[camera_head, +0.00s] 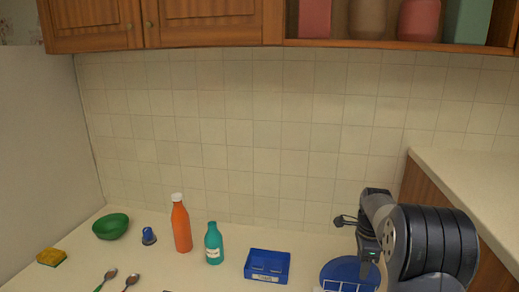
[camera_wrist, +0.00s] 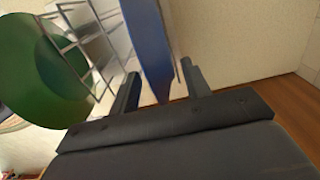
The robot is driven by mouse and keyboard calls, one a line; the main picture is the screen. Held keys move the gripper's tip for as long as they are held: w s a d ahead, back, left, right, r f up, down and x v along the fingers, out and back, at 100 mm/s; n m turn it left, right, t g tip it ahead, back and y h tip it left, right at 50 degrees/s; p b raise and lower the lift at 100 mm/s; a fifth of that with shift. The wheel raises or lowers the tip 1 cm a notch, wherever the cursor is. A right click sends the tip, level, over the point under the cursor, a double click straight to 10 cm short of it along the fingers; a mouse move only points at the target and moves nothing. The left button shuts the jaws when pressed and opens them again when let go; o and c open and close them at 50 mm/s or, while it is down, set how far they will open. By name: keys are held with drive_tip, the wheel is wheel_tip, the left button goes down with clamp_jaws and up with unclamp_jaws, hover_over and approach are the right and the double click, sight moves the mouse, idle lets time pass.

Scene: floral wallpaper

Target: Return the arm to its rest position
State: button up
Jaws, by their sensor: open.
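My gripper (camera_wrist: 159,70) is open in the wrist view, its two dark fingers apart. A blue plate (camera_wrist: 147,40) stands on edge between the fingers; I cannot tell whether either finger touches it. In the head view my arm is bent on the right side and my gripper (camera_head: 368,252) points down beside the blue plate (camera_head: 336,271). The fingertips are partly hidden there by the arm.
A white rack (camera_wrist: 100,48) and a green round dish (camera_wrist: 35,75) are close by my gripper. On the counter are a blue tray (camera_head: 267,279), teal bottle (camera_head: 213,245), orange bottle (camera_head: 181,228) and green bowl (camera_head: 111,227). A raised counter (camera_head: 470,185) is at right.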

drive_tip(key=shift+s+r, duration=0.1)
drive_tip(key=shift+r, duration=0.5)
